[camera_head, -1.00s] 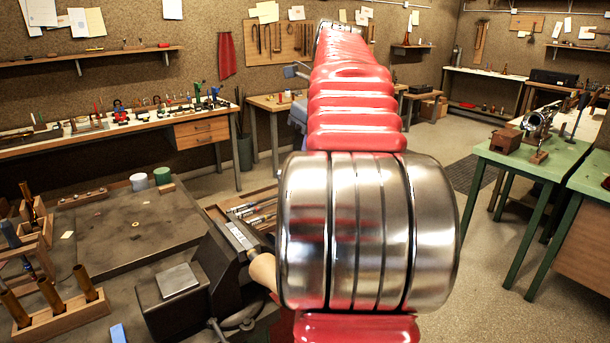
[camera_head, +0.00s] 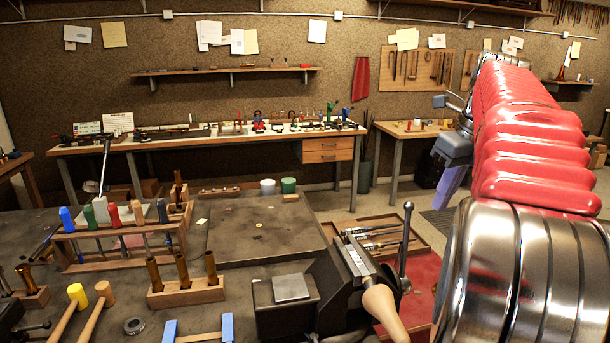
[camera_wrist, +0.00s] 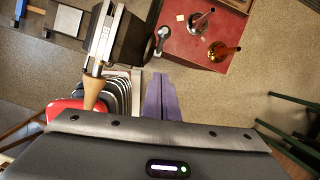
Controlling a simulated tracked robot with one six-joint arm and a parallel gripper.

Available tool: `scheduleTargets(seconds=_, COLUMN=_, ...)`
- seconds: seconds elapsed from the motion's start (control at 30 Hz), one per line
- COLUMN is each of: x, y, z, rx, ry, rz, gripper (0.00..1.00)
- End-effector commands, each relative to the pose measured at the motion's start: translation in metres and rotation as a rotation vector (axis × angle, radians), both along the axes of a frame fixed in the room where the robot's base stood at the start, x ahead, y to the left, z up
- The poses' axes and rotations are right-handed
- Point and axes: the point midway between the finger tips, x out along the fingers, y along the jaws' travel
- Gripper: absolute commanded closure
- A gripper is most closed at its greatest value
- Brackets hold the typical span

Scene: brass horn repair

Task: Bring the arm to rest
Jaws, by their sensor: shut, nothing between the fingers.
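My red and silver arm reaches away on the right of the head view. My gripper (camera_head: 449,190) hangs at its far end, its purple fingers pointing down. In the wrist view, the fingers of my gripper (camera_wrist: 159,80) lie together, shut with nothing between them.
The vise (camera_head: 345,278) grips a tan wooden piece (camera_head: 383,308) close left of my arm. A bench (camera_head: 120,148) lines the back wall. Floor shows beyond the vise.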

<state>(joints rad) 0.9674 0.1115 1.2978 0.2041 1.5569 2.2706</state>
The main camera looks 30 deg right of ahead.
Motion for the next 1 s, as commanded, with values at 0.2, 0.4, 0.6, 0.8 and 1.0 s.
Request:
scheduleTargets(seconds=0.2, x=0.002, y=0.004, z=0.000, rx=-0.006, ry=0.001, rz=0.020, gripper=1.00)
scheduleTargets(seconds=0.4, x=0.014, y=0.037, z=-0.004, rx=-0.067, ry=0.003, rz=0.213, gripper=1.00)
scheduleTargets(seconds=0.6, x=0.030, y=0.096, z=-0.015, rx=-0.184, ry=0.005, rz=0.574, gripper=1.00)
scheduleTargets(seconds=0.8, x=0.035, y=0.155, z=-0.031, rx=-0.308, ry=0.008, rz=0.950, gripper=1.00)
scheduleTargets(seconds=1.0, x=0.031, y=0.211, z=-0.051, rx=-0.440, ry=0.012, rz=1.326, gripper=1.00)
